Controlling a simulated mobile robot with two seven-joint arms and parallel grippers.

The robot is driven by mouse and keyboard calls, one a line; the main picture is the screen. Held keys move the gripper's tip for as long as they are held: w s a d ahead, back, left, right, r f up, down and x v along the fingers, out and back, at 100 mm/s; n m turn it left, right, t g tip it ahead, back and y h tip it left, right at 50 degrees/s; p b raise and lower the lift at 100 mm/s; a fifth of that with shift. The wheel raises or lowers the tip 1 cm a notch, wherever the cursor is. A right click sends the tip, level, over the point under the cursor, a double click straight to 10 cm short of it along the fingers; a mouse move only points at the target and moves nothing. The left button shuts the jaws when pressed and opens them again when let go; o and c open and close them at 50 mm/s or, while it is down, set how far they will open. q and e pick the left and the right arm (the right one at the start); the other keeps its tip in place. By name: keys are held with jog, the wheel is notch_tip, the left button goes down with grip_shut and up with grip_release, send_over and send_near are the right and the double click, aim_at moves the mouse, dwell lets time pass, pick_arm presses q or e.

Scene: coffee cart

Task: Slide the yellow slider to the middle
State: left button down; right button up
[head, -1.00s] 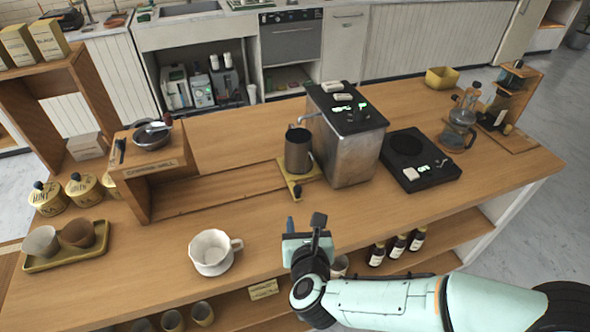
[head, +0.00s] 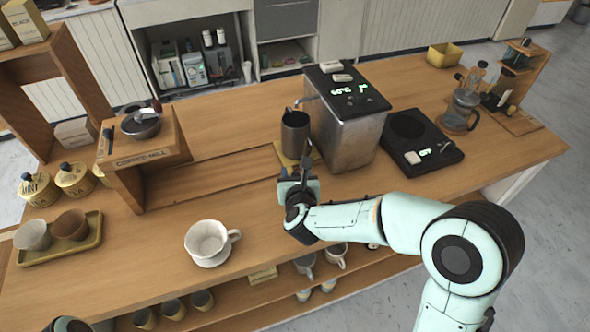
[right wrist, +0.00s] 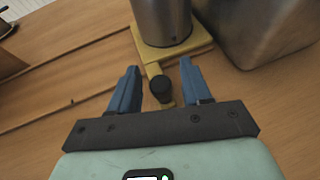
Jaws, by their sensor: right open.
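The yellow slider (head: 284,156) sits at the right end of a long groove (head: 215,178) in the wooden counter, beside the coffee machine. A metal pitcher (head: 295,132) stands upright on it. In the right wrist view the yellow slider (right wrist: 200,42) has a front arm with a black knob (right wrist: 161,86). My right gripper (head: 297,166) is open, pointing at the slider's front. In the right wrist view its blue fingers (right wrist: 159,70) lie on either side of the knob, with gaps visible. A small part of my left arm shows at the lower left; its gripper is out of view.
The coffee machine (head: 348,125) stands right of the slider, with a black scale (head: 420,142) beyond. The coffee mill stand (head: 145,155) is at the groove's left end. A white dripper cup (head: 208,241) stands in front. The groove between is clear.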

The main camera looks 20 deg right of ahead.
jog(key=shift+x, duration=0.95)
grip_shut()
jog(key=a+b, duration=0.1)
jog(key=a, duration=0.3)
jog(key=a+b, duration=0.1)
jog(key=a, duration=0.4)
jog(key=a+b, duration=0.1)
jog(key=a, duration=0.3)
jog(key=shift+w+a+b, duration=0.3)
jog(key=shift+w+b, duration=0.05)
jog(key=shift+b, duration=0.05)
grip_release()
jog(key=shift+d, duration=0.1)
